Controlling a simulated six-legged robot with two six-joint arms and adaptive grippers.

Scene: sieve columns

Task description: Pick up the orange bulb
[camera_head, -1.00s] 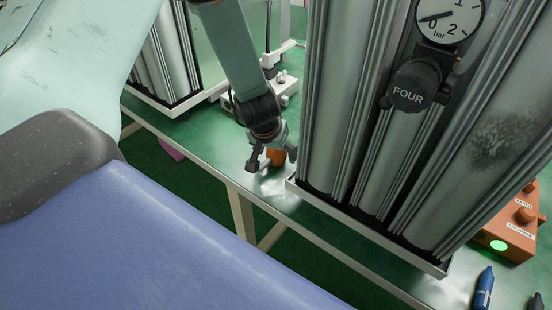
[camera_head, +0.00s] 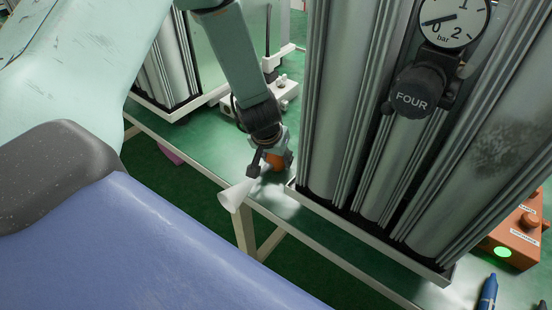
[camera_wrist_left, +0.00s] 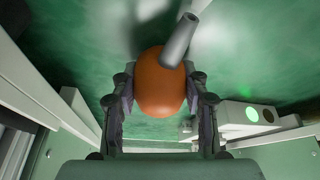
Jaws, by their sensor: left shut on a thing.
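The orange bulb (camera_head: 279,162) is low at the green bench top, beside the column stand. My left gripper (camera_head: 268,162) points down around it. In the left wrist view, the bulb (camera_wrist_left: 158,84) sits between the two fingers of my left gripper (camera_wrist_left: 160,102), which are shut on its sides. A grey tapered tube (camera_wrist_left: 180,40) overlaps the bulb's upper right there. My right gripper is not in view.
A tall metal column unit with a gauge (camera_head: 453,22) and a knob marked FOUR (camera_head: 412,90) stands close right of the gripper. An orange box (camera_head: 513,240) and a blue marker (camera_head: 487,293) lie farther right. A white device (camera_head: 283,92) stands behind.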

